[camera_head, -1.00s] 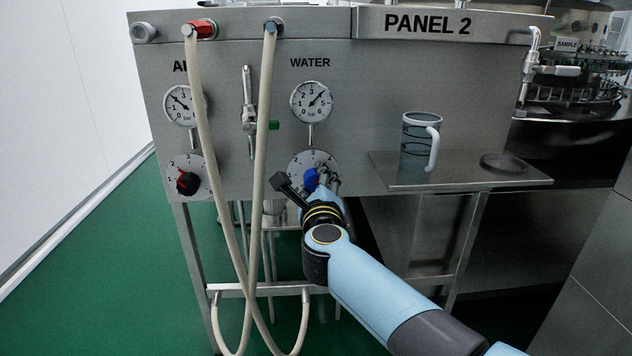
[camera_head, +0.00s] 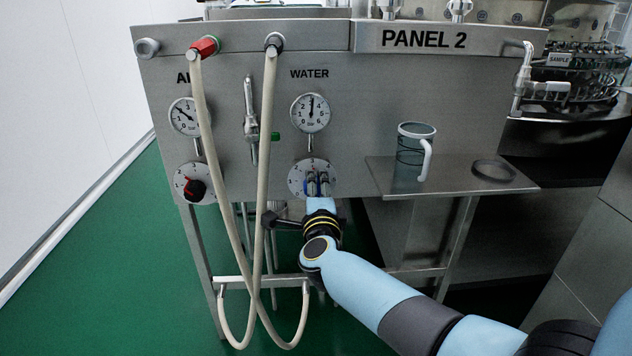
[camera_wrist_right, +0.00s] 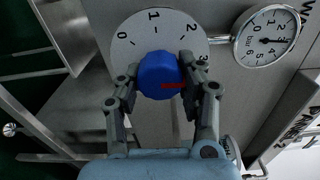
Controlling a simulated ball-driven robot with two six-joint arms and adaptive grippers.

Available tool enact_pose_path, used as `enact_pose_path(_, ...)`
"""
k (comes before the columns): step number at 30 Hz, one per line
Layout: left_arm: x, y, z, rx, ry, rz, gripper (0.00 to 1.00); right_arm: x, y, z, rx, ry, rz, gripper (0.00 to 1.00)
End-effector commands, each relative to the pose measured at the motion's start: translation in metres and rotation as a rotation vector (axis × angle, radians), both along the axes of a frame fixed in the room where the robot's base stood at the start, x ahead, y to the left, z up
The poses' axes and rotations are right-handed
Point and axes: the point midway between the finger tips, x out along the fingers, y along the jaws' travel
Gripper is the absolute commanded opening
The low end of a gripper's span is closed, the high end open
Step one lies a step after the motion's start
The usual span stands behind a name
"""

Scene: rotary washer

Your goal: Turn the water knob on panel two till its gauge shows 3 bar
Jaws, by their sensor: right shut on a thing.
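Panel two (camera_head: 354,131) is a grey metal panel. Its water gauge (camera_head: 310,112) is a white dial whose needle points about straight up, near 3; it also shows in the right wrist view (camera_wrist_right: 256,48), tilted. Below it is the numbered knob plate (camera_head: 298,178). In the right wrist view the blue water knob (camera_wrist_right: 155,75) sits on that plate, its red mark toward the right. My right gripper (camera_wrist_right: 158,88) is shut on the knob, one finger on each side; in the head view the gripper (camera_head: 317,184) mostly covers it. My left gripper is not in view.
Two pale hoses (camera_head: 262,150) hang left of my right arm and cross low down. A jug (camera_head: 411,158) stands on a shelf (camera_head: 450,182) at the right.

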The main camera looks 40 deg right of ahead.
Motion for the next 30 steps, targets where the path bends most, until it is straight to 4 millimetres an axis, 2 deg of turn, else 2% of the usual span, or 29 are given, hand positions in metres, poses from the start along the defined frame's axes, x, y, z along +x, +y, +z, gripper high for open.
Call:
enact_pose_path(20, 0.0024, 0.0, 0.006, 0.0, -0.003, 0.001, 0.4, -0.0004, 0.0008, -0.0015, -0.058, 0.039, 0.001, 0.06)
enact_pose_path(21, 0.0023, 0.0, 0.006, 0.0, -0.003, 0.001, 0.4, -0.0004, 0.0008, -0.0015, -0.058, 0.039, 0.001, 0.4)
enact_pose_path(26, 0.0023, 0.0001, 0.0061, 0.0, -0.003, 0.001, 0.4, -0.0003, 0.0006, -0.001, -0.059, 0.038, 0.001, 0.61)
enact_pose_path(30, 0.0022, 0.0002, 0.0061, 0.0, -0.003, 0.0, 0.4, -0.0001, 0.0004, -0.0005, -0.059, 0.037, 0.0, 0.62)
